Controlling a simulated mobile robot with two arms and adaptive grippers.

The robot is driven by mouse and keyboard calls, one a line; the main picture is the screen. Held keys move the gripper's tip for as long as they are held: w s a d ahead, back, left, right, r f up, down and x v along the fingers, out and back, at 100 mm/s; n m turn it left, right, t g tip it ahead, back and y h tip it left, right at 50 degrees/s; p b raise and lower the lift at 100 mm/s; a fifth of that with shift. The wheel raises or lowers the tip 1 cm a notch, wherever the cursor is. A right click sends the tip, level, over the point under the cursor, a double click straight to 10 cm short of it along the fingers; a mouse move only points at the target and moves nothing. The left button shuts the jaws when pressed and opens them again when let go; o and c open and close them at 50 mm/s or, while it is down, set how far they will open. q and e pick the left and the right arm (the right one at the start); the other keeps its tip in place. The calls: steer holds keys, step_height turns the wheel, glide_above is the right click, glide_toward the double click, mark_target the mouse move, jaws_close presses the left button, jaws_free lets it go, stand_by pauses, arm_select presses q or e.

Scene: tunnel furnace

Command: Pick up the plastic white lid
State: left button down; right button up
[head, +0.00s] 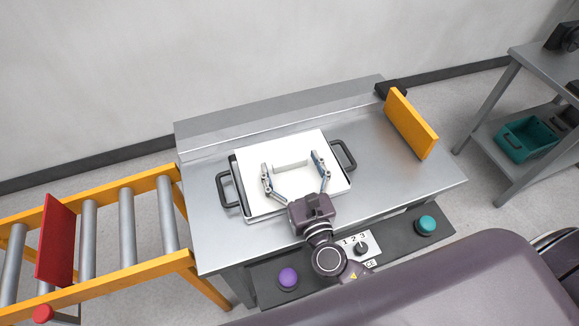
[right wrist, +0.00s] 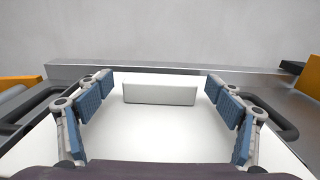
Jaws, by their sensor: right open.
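The white plastic lid (head: 262,202) lies on a metal tray with black side handles (head: 343,154), on the steel table. The lid has a raised white block-shaped handle (head: 291,163) on top. My right gripper (head: 294,168) is open above the lid, its fingers spread to the left and right of the handle. In the right wrist view the handle (right wrist: 160,93) stands ahead between the blue finger pads, with a gap on each side. I cannot tell how high the fingertips are above the lid. My left gripper is not in view.
A yellow roller conveyor (head: 128,225) with a red plate (head: 55,240) adjoins the table at left. A yellow plate (head: 411,125) stands at the table's right end. A control panel with purple (head: 288,277) and teal (head: 426,224) buttons runs along the front. A shelf with a teal bin (head: 527,138) is at far right.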

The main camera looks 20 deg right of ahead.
steer(key=shift+w, duration=0.45)
steer(key=shift+c, duration=0.4)
steer(key=c, duration=1.3)
steer(key=shift+c, duration=0.2)
